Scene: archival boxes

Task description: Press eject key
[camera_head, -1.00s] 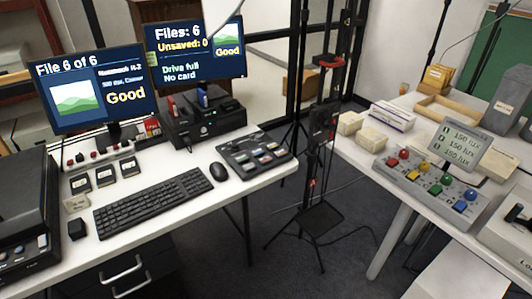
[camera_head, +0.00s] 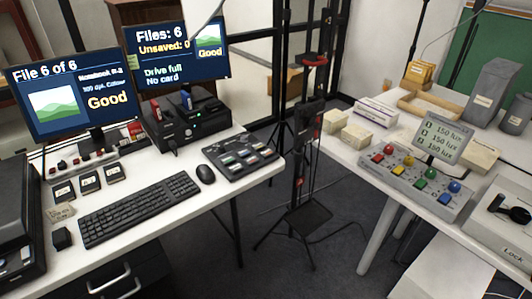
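A dark control pad (camera_head: 240,155) with several coloured keys lies on the left desk, to the right of the mouse. The key labels are too small to read, so I cannot tell which is the eject key. Behind it stands a black drive dock (camera_head: 188,124) with a red item (camera_head: 157,110) and a blue item (camera_head: 186,99) upright in its top. The right monitor (camera_head: 178,53) reads "Files: 6", "Unsaved: 0", "Drive full", "No card". The left monitor (camera_head: 78,98) reads "File 6 of 6" and "Good". Neither of my grippers is in view.
A keyboard (camera_head: 140,208), mouse (camera_head: 205,174) and several black cards (camera_head: 90,181) share the left desk. A stand (camera_head: 305,140) rises between the desks. The right table holds a grey panel of coloured buttons (camera_head: 420,181), boxes and a "Lock" case (camera_head: 495,225).

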